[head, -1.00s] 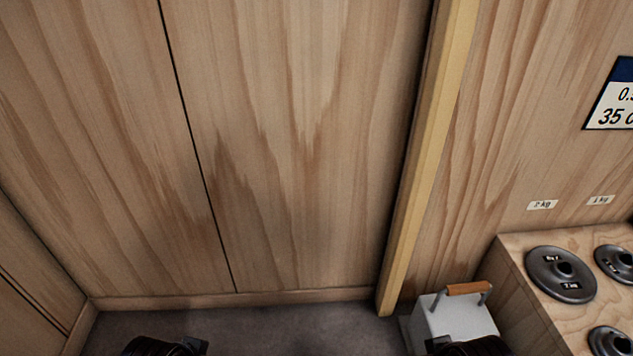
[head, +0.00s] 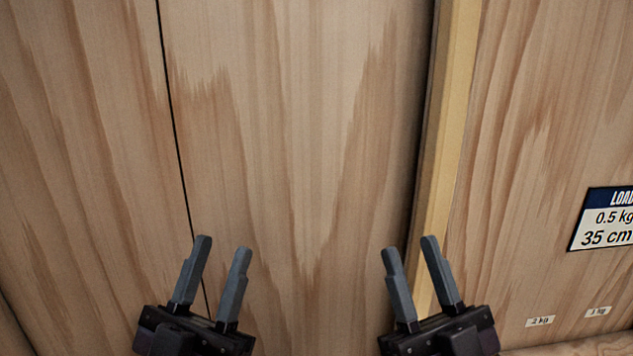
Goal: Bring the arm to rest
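My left gripper (head: 221,243) is in the lower left-middle of the head view. Its two grey fingers point up and stand apart, with nothing between them. My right gripper (head: 411,243) is in the lower right-middle, also with its fingers apart and empty. Both are seen in front of the wooden wall, and I cannot tell how far from it they are. My arms behind the grippers are below the picture edge.
A plywood wall (head: 300,120) fills most of the view, with a dark vertical seam at left. A pale yellow wooden post (head: 448,130) stands right of centre. A load sign (head: 605,218) and small weight labels (head: 540,321) are on the right wall.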

